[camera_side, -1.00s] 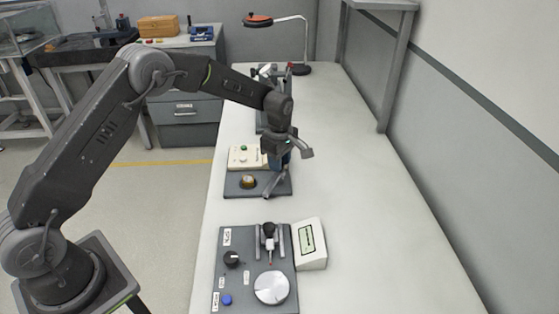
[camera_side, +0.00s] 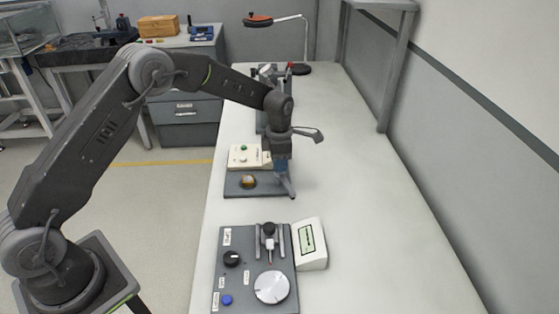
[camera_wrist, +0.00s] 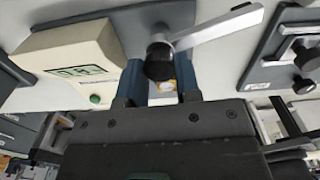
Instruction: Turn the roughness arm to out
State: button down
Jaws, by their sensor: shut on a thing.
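The roughness arm, a light grey lever (camera_wrist: 215,27) with a dark hub (camera_wrist: 158,62), shows in the wrist view, its bar running up and to the right. In the side view the lever (camera_side: 287,185) points toward the camera from the right part of its dark base plate (camera_side: 232,190). My gripper (camera_side: 281,170) is down over the hub. In the wrist view its blue fingers (camera_wrist: 159,78) stand on both sides of the hub, shut on it. The grip contact itself is partly hidden.
A beige box with display and green button (camera_side: 240,155) stands behind the plate. A gold round piece (camera_side: 249,181) sits left of the lever. A nearer panel (camera_side: 245,275) carries knobs and a silver disc. The bench right of the plate is clear.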

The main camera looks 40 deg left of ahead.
jog(key=shift+r+n, duration=0.1)
jog(key=shift+n, duration=0.2)
jog(key=c, duration=0.8)
grip_release()
notch_tip(320, 180, up, 14)
jog(key=shift+f, duration=0.15)
